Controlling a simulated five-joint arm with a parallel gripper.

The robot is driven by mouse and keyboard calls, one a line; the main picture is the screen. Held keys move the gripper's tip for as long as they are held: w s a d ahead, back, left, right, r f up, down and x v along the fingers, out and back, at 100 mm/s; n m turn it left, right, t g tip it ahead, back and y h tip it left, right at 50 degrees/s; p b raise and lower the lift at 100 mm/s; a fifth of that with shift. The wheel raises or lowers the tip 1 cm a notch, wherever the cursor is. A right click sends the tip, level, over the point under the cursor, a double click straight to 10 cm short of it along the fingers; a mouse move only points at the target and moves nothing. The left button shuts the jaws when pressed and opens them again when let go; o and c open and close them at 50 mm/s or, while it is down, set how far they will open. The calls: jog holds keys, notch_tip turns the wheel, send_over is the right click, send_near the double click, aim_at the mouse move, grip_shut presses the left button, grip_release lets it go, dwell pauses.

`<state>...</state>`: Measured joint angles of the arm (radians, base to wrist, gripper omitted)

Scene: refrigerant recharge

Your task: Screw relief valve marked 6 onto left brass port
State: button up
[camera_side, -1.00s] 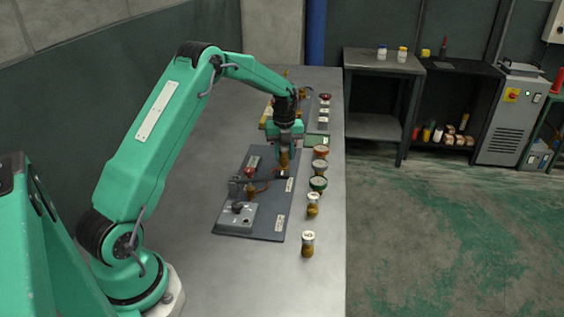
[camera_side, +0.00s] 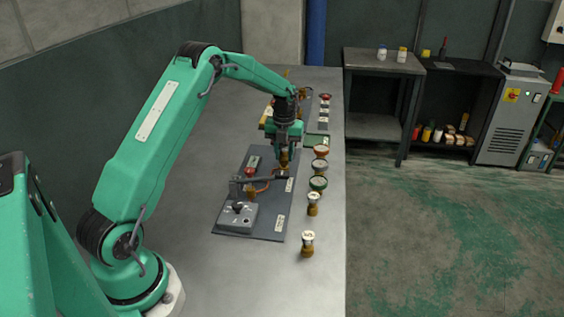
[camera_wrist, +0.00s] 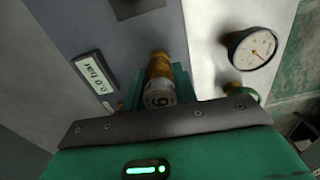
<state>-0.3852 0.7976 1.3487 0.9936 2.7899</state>
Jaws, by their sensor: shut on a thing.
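The relief valve marked 6 (camera_wrist: 158,84) is brass with a pale cap showing the number, and it sits between my jaws in the wrist view. My gripper (camera_side: 284,152) is shut on it, over the far part of the dark panel (camera_side: 262,222) in the side view. The valve (camera_side: 284,160) shows as a small brass piece under the jaws. A brass fitting (camera_side: 251,192) stands on the panel nearer the camera. The port under the held valve is hidden, so I cannot tell whether they touch.
Two brass valves with pale tops, a nearer one (camera_side: 307,246) and a farther one (camera_side: 313,206), stand along the bench's right edge. A grey box with a knob (camera_side: 238,216) is on the panel.

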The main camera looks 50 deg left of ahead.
jog(key=shift+s+f, duration=0.1)
jog(key=shift+f, duration=0.1)
jog(key=o, duration=1.4)
jog(key=shift+r, duration=0.1)
jog(key=shift+c, duration=0.2)
jog(key=shift+r, duration=0.1)
jog(key=shift+r, duration=3.5)
jog(key=c, duration=0.4)
jog(key=shift+r+n, duration=1)
jog(key=shift+n, duration=0.2)
jog(key=shift+r+n, duration=1.65)
jog(key=shift+n, duration=0.45)
